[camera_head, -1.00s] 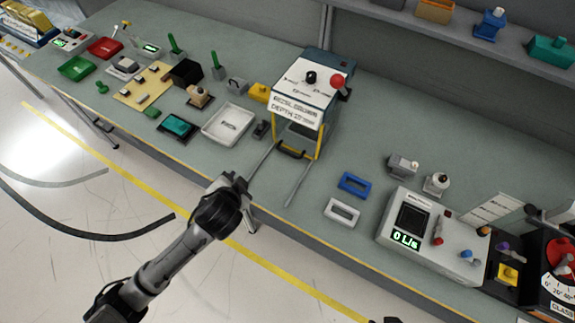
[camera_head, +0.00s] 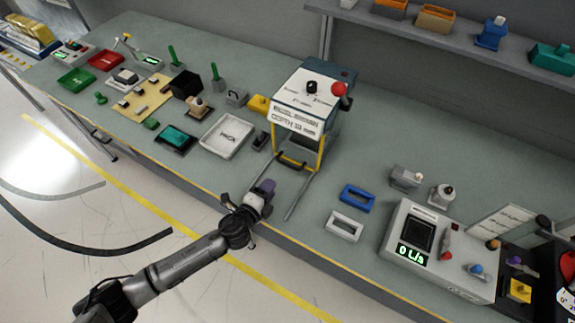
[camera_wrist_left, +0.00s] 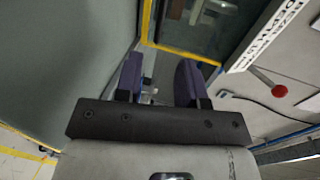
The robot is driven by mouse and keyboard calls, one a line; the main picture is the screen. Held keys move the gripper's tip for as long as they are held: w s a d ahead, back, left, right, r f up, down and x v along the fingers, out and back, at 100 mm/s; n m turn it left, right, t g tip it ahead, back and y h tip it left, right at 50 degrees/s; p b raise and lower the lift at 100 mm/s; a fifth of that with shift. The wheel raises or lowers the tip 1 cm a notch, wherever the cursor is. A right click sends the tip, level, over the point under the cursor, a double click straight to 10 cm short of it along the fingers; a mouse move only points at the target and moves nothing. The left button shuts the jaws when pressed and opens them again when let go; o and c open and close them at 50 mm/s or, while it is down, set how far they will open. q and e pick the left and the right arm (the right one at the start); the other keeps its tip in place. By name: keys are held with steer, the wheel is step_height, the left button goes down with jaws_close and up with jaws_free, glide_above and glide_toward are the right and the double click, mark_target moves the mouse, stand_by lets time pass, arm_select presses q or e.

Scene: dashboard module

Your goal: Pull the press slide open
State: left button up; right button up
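The press (camera_head: 313,95) stands mid-bench, a white-topped box with a red knob and a yellow-edged front opening. The press slide's dark handle (camera_head: 291,163) shows at the foot of that opening, between two thin grey rails that run toward the bench's front edge. My left gripper (camera_head: 264,188) is just in front of the press, near the left rail and short of the handle. In the left wrist view its two purple fingers (camera_wrist_left: 158,82) are apart, with the yellow frame beyond them. No held object shows between them. My right gripper is out of view.
A white tray (camera_head: 227,137) and a small dark block (camera_head: 260,140) stand left of the press. Blue (camera_head: 357,197) and white (camera_head: 344,226) rectangular frames lie to its right, before a grey console (camera_head: 437,250). The bench's front edge is below my left gripper.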

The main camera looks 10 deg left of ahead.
mark_target(288, 165)
arm_select(q)
steer(key=b+x, duration=0.2)
steer(key=x, duration=1)
steer(key=shift+w, duration=0.15)
steer(key=shift+c, duration=0.2)
steer(key=shift+c, duration=1.4)
jaws_close()
